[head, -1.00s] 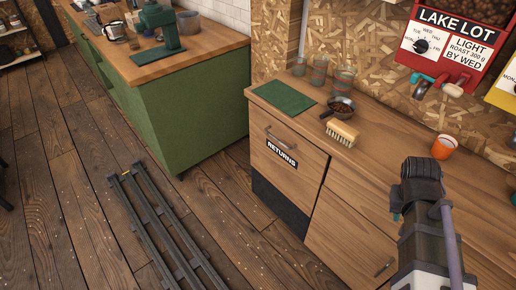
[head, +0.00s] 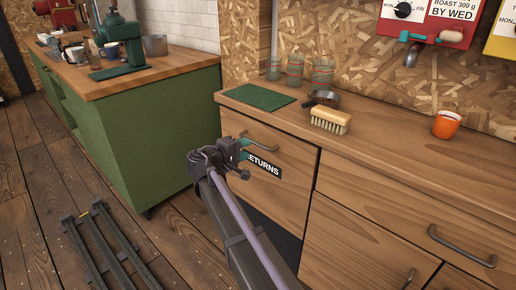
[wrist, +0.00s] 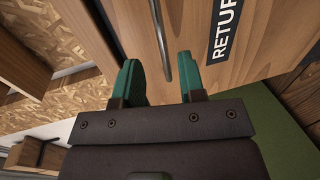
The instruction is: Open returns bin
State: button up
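The returns bin (head: 291,188) is a wooden front panel under the counter, with a dark lower strip. It looks shut, flush with its neighbour. Its black RETURNS label (head: 264,166) is partly covered by my gripper in the head view; the label also shows in the wrist view (wrist: 224,32). Its grey bar handle (head: 262,143) is near the panel's top. My gripper (wrist: 158,76) is open, its two teal fingers apart. In the wrist view the handle (wrist: 159,38) runs between the fingers, with a gap visible on both sides. I cannot tell whether the fingertips reach past the bar.
The wooden counter (head: 400,160) above holds a green mat (head: 258,97), glasses, a dark pan, a brush (head: 330,120) and an orange cup (head: 447,125). A green cabinet (head: 165,140) stands to the left. Floor in front of the bin is clear beside the rails (head: 108,250).

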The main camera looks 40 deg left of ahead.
aim_at(258, 145)
jog(key=b+x, duration=0.1)
jog(key=x, duration=0.6)
jog(key=shift+w+f, duration=0.1)
jog(key=shift+w, duration=0.15)
jog(key=shift+c, duration=0.3)
grip_shut()
